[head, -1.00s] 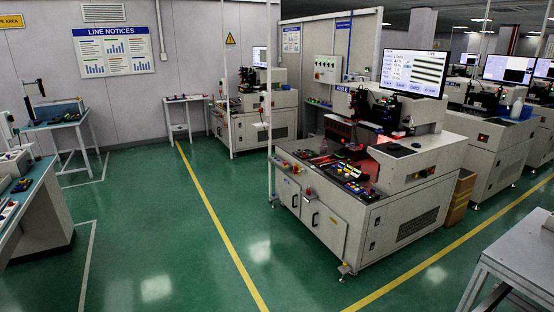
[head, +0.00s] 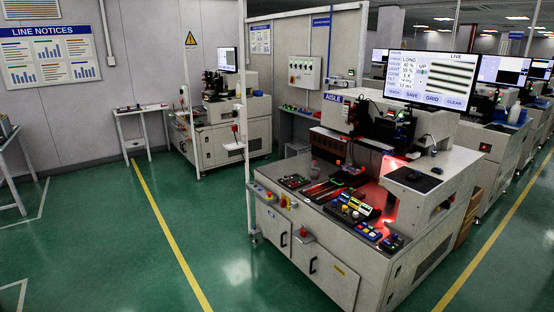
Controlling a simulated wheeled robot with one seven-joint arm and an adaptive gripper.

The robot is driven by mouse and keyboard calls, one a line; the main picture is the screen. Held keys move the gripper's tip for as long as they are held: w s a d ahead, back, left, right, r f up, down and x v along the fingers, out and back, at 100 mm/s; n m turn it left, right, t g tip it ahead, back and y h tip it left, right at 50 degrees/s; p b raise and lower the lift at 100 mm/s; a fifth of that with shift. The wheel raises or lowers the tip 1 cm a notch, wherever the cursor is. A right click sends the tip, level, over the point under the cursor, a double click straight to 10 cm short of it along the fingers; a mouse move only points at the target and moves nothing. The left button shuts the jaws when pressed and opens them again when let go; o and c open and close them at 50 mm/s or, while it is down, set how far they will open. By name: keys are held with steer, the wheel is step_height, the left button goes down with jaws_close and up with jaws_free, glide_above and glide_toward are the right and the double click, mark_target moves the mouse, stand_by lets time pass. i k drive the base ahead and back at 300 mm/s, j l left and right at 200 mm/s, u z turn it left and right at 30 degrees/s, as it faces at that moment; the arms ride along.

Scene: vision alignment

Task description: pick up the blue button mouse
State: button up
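The nearest inspection machine (head: 345,275) stands at the right of centre, with a lit monitor (head: 432,80) on top. On its right-hand top lies a black pad (head: 412,180), with a small dark shape (head: 437,170) at its far right that could be a mouse; no blue shows on it. On the lower front deck a blue button block (head: 368,231) sits near the right corner. A small dark item (head: 393,243) lies beside it, too small to identify. I cannot tell for certain which item is the blue button mouse. My gripper is not in view.
A post (head: 247,150) stands at the machine's left. A red knob (head: 303,234) projects from its front. Green floor (head: 110,235) with a yellow line (head: 165,230) is open on the left. Another machine (head: 225,130) and a small table (head: 140,112) stand behind.

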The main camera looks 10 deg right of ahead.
mark_target(414, 175)
steer(key=i+l+z, duration=0.2)
steer(key=i+z, duration=0.6)
steer(key=z, duration=0.15)
steer(key=i+j+z, duration=0.1)
steer(key=i+z, duration=0.4)
steer(key=i+l+u, duration=0.2)
steer(key=i, duration=0.25)
steer(key=i+l+u, duration=0.2)
steer(key=i+l, duration=0.25)
steer(key=i+l+u, duration=0.5)
steer(key=l, duration=0.15)
steer(key=i+l+u, duration=0.25)
steer(key=l, duration=0.15)
steer(key=k, duration=0.1)
